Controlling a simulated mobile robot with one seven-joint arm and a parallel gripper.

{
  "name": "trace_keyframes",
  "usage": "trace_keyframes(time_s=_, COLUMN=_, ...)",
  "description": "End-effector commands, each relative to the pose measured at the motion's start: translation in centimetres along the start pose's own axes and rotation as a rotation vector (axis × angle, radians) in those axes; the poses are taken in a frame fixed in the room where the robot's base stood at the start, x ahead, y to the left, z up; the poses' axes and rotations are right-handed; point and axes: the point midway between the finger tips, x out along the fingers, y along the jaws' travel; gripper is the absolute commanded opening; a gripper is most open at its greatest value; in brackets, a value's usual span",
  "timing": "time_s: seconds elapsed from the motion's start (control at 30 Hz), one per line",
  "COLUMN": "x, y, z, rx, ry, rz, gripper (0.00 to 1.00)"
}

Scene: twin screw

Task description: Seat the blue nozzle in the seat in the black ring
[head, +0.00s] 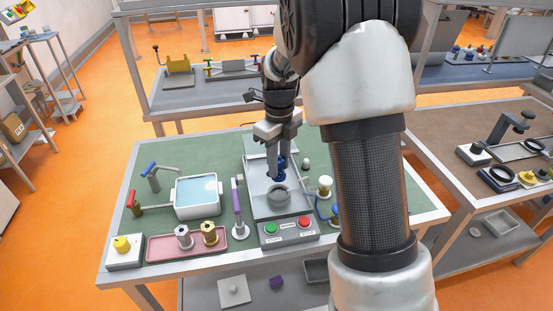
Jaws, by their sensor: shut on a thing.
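My gripper (282,164) is over the grey machine (258,212) in the middle of the green-topped table, with its fingers pointing down. It is shut on the blue nozzle (279,168), which shows as a small dark blue shape between and below the fingers. A grey ring-shaped seat (279,193) stands on the machine's plate, just below and in front of the nozzle. Whether nozzle and ring touch cannot be told from here. Black rings (503,174) lie on fixtures on the right-hand table.
A purple-handled lever (238,200) stands left of the machine. Further left are a pink tray (162,250) with a silver and a gold fitting, a water basin (197,206) and taps. Green and red buttons (304,222) are on the machine's front. My arm hides the table's right part.

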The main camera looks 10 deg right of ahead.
Motion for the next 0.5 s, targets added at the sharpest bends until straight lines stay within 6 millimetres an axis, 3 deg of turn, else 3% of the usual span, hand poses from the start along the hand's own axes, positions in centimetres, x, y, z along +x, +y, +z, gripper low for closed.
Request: trace_keyframes(time_s=0.5, x=3.9, y=-0.1, z=-0.1, rx=0.0, ry=0.001, rz=0.0, gripper=0.0)
